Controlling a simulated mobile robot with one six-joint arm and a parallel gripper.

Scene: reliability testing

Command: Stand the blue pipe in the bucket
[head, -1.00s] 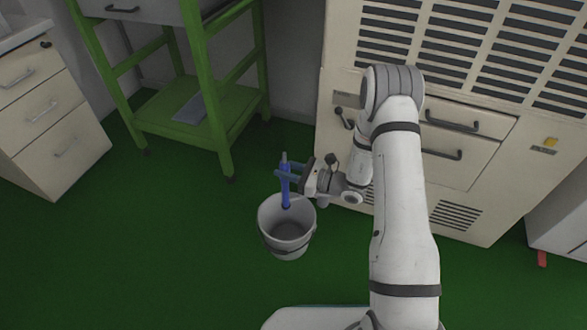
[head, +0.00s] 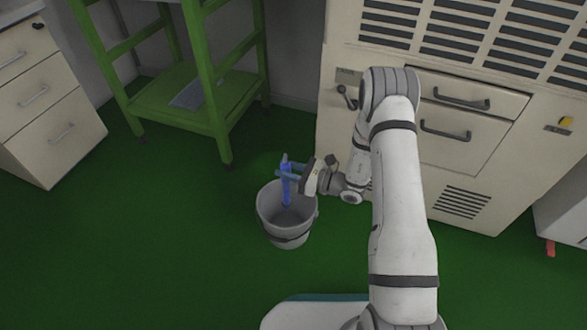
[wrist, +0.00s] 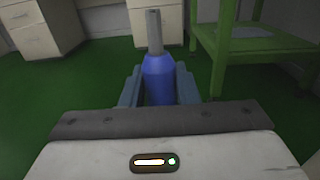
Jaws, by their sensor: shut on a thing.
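The blue pipe (head: 287,184) is upright in the head view, with its lower end inside the mouth of the grey bucket (head: 283,237). The bucket stands on the green floor. My gripper (head: 288,171) is shut on the upper part of the pipe, above the bucket's far rim. In the wrist view the blue pipe (wrist: 159,80) with its narrower grey top stands between the two fingers of my gripper (wrist: 159,88). I cannot tell whether the pipe's lower end touches the bucket's bottom.
A green metal stand (head: 216,125) with a grey flat item (head: 187,95) on its lower shelf is behind the bucket. A beige cabinet (head: 490,190) with vents and handles is behind my arm. A drawer unit (head: 45,110) is at the left. The floor left of the bucket is clear.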

